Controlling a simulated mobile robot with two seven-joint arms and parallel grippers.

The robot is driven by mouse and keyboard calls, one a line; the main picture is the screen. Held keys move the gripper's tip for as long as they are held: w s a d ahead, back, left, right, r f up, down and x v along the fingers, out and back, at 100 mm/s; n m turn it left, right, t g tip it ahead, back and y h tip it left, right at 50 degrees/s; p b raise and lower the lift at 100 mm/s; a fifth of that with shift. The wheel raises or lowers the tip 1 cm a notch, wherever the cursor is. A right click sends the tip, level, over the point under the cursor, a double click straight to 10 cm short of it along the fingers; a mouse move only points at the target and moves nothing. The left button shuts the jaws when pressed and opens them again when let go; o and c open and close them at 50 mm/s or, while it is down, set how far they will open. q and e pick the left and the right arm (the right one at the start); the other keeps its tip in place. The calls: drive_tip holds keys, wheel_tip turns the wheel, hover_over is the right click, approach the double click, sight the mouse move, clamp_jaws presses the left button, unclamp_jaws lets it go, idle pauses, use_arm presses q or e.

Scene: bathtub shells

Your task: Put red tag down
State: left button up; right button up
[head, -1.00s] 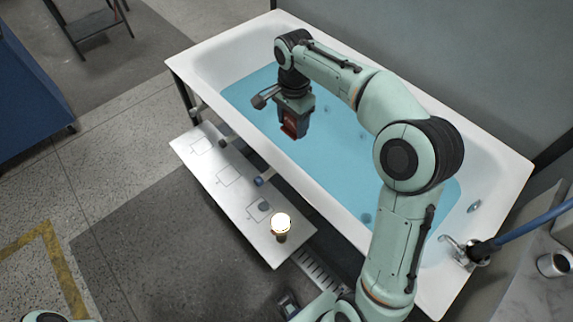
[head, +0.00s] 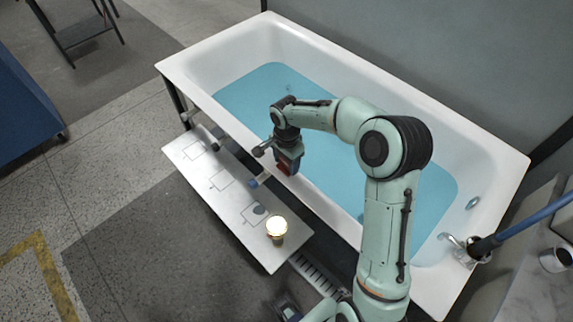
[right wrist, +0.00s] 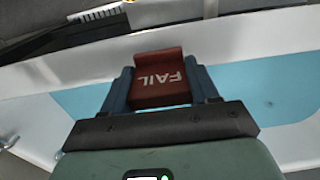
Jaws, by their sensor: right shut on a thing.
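The red tag (right wrist: 160,78) is held between the two blue-grey fingers of my right gripper (right wrist: 161,88), with white "FAIL" lettering showing in the right wrist view. In the head view, my right gripper (head: 287,168) hangs over the near side of the bathtub, close to its rim. Only a little of the red tag (head: 284,170) shows there beneath the gripper. The tag is in the air, apart from the white shelf (head: 233,222). My left gripper is out of view.
The bathtub (head: 200,60) holds blue water. Faucet (head: 462,247) and cup (head: 554,259) are at right.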

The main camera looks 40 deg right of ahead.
wheel_tip(320, 180, down, 2)
drive_tip(key=shift+f, duration=0.2)
drive_tip(key=o, duration=1.1)
drive_tip(key=shift+c, duration=0.2)
drive_tip(key=shift+r, duration=0.1)
